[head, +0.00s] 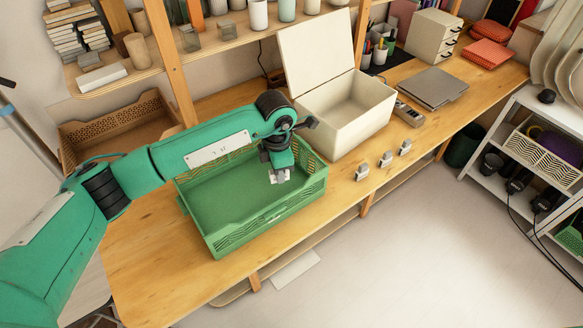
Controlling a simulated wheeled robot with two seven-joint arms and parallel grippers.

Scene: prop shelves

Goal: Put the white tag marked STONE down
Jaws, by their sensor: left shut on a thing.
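My left gripper (279,171) points down over the right part of the green crate (232,247). It is shut on a small white tag (279,177), mostly covered by the fingers. No lettering on it can be read from here. The tag shows against the crate's inside near its right end; I cannot tell whether it touches the crate. Three small light tags or holders stand in a row on the wooden table right of the crate: a near one (362,172), a middle one (386,159) and a far one (405,147). Their markings are too small to read. My right gripper is out of view.
An open cream box (349,123) stands behind the crate, lid raised. A dark handheld device (408,114) and a grey laptop-like slab (433,87) lie farther right. A shelf post (169,62) rises behind my arm. The table (148,262) is bare left of the crate.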

